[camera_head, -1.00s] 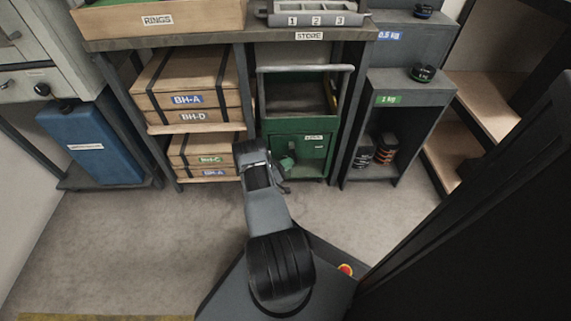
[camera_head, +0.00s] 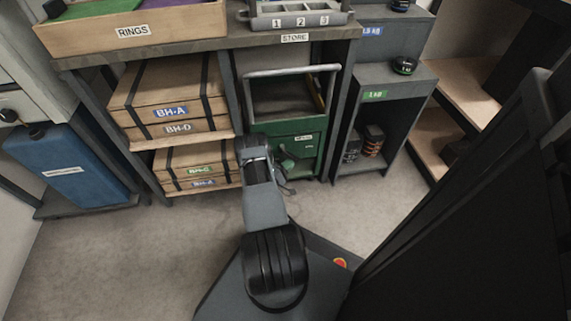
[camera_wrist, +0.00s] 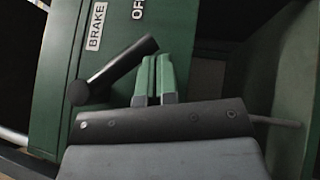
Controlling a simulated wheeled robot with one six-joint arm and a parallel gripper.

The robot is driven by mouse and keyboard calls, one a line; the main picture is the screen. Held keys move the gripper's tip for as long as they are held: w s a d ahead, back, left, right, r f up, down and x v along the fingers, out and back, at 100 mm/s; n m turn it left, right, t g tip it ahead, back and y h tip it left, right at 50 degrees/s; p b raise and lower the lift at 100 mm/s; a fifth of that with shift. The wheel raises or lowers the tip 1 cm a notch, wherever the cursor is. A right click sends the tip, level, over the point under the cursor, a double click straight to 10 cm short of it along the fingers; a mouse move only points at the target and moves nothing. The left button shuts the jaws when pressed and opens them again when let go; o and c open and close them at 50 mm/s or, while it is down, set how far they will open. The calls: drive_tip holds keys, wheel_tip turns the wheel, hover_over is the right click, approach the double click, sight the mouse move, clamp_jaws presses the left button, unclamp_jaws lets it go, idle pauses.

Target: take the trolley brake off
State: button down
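The green trolley (camera_head: 312,131) stands under the bench, its grey push handle (camera_head: 292,70) at the top. In the wrist view its green panel (camera_wrist: 62,75) bears a BRAKE label (camera_wrist: 97,26) and a partly cut-off label starting "OF" (camera_wrist: 138,9). A black brake lever (camera_wrist: 115,68) lies slanted across the panel, its thick end at lower left. My gripper (camera_wrist: 155,60) has its two green fingers close together, with only a thin dark gap and nothing seen between them. The fingers are just right of the lever's upper end; I cannot tell whether they touch it. In the head view my arm hides part of the trolley front.
Boxes on shelves (camera_head: 177,111) stand left of the trolley. A grey weight cabinet (camera_head: 395,85) stands close at its right. The bench edge (camera_head: 210,43) overhangs above. A blue container (camera_head: 68,165) is at far left. The floor (camera_head: 130,250) at front left is clear.

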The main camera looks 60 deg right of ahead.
sight(298, 159)
drive_tip(key=shift+s+d+r, duration=0.55)
drive_tip(key=shift+s+d, duration=0.2)
drive_tip(key=shift+s, duration=0.1)
drive_tip(key=shift+s+d+r, duration=0.45)
drive_tip(key=shift+s+r, duration=0.15)
drive_tip(key=shift+r, duration=0.05)
drive_tip(key=shift+d+r, duration=0.1)
drive_tip(key=p+v, duration=0.3)
drive_tip(key=v, duration=0.9)
idle(0.4)
